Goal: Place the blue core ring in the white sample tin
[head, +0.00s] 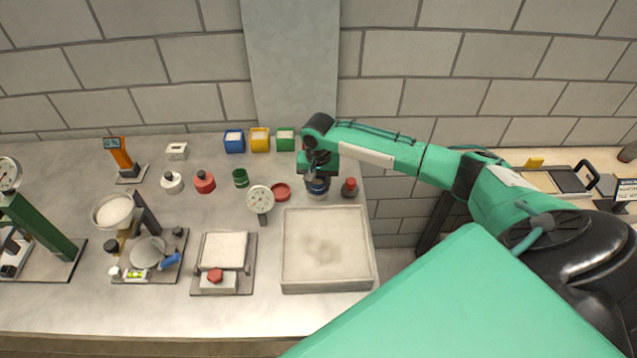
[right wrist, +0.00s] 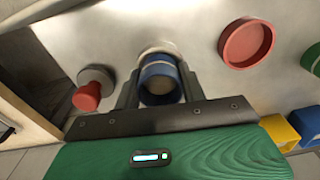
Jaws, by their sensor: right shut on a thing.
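My right gripper (head: 317,182) points down at the back right of the bench and is shut on the blue core ring (right wrist: 158,70). In the right wrist view the ring sits between the two fingers (right wrist: 159,88). A pale rim (right wrist: 157,48), probably of the white sample tin, shows just beyond the ring in line with it. In the head view a whitish edge (head: 317,194) shows under the ring. I cannot tell whether the ring is inside the tin or just above it. My left gripper is not in view.
A red-knobbed piece (head: 349,187) stands close on the right. A sand tray (head: 288,260) lies in front. Blue, yellow and green boxes (head: 260,139) stand behind.

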